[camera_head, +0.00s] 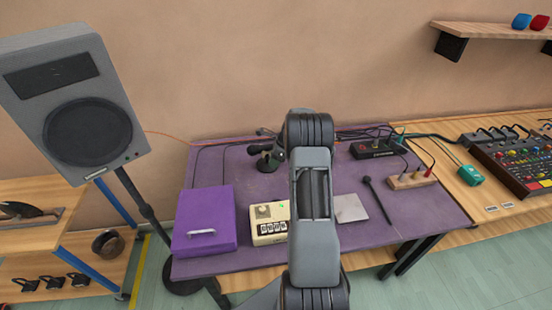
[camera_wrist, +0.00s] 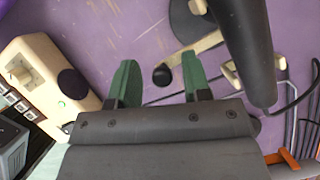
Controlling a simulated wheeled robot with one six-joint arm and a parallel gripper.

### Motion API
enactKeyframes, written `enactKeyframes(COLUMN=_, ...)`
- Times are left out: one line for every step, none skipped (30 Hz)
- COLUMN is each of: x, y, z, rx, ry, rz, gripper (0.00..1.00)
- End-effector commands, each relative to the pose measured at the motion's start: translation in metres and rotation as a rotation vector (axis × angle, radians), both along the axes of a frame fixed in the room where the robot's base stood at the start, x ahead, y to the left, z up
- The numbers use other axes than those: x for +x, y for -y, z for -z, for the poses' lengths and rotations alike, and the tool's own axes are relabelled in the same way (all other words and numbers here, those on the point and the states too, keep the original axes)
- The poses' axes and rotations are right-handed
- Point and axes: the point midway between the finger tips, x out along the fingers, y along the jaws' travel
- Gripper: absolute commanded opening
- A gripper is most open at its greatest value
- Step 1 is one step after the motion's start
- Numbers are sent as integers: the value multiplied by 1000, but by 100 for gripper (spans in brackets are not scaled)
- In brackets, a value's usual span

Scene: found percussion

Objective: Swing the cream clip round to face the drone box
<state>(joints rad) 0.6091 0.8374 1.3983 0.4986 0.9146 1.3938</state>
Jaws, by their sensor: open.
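A cream bar (camera_wrist: 202,46), which looks like the clip, lies in the wrist view beyond my fingertips. It has a black knob at its left end and overlaps a round dark base. A second cream piece (camera_wrist: 229,76) shows beside a dark cylinder; I cannot tell whether it belongs to the clip. My gripper (camera_wrist: 160,78) is open, its two green fingers apart with purple tabletop between them, the right finger close to the bar. A cream box (camera_head: 268,212) with a knob and small keys, probably the drone box, also shows at left in the wrist view (camera_wrist: 42,88).
A purple box (camera_head: 205,222) stands left of the cream box. A black microphone-like object (camera_head: 262,150) stands behind. A grey pad (camera_head: 350,208), a black mallet (camera_head: 377,198) and a wooden block with plugs (camera_head: 411,180) lie to the right. A dark cylinder (camera_wrist: 243,45) rises near my right finger.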

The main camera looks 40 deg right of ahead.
Motion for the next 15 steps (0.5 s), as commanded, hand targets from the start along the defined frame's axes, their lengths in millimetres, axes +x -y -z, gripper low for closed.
enactKeyframes(x=0, y=0, z=0, rx=0, ry=0, rz=0, gripper=44)
enactKeyframes(x=0, y=0, z=0, rx=0, ry=0, rz=0, gripper=44)
enactKeyframes(x=0, y=0, z=0, rx=0, ry=0, rz=0, gripper=44)
enactKeyframes(x=0, y=0, z=0, rx=0, ry=0, rz=0, gripper=42)
enactKeyframes(x=0, y=0, z=0, rx=0, ry=0, rz=0, gripper=39)
enactKeyframes(x=0, y=0, z=0, rx=0, ry=0, rz=0, gripper=36)
enactKeyframes(x=0, y=0, z=0, rx=0, ry=0, rz=0, gripper=33)
enactKeyframes(x=0, y=0, z=0, rx=0, ry=0, rz=0, gripper=30)
enactKeyframes(x=0, y=0, z=0, rx=0, ry=0, rz=0, gripper=26)
enactKeyframes(x=0, y=0, z=0, rx=0, ry=0, rz=0, gripper=23)
enactKeyframes(x=0, y=0, z=0, rx=0, ry=0, rz=0, gripper=20)
enactKeyframes(x=0, y=0, z=0, rx=0, ry=0, rz=0, gripper=16)
enactKeyframes(x=0, y=0, z=0, rx=0, ry=0, rz=0, gripper=14)
enactKeyframes(x=0, y=0, z=0, rx=0, ry=0, rz=0, gripper=11)
enactKeyframes(x=0, y=0, z=0, rx=1, ry=-1, rz=0, gripper=7)
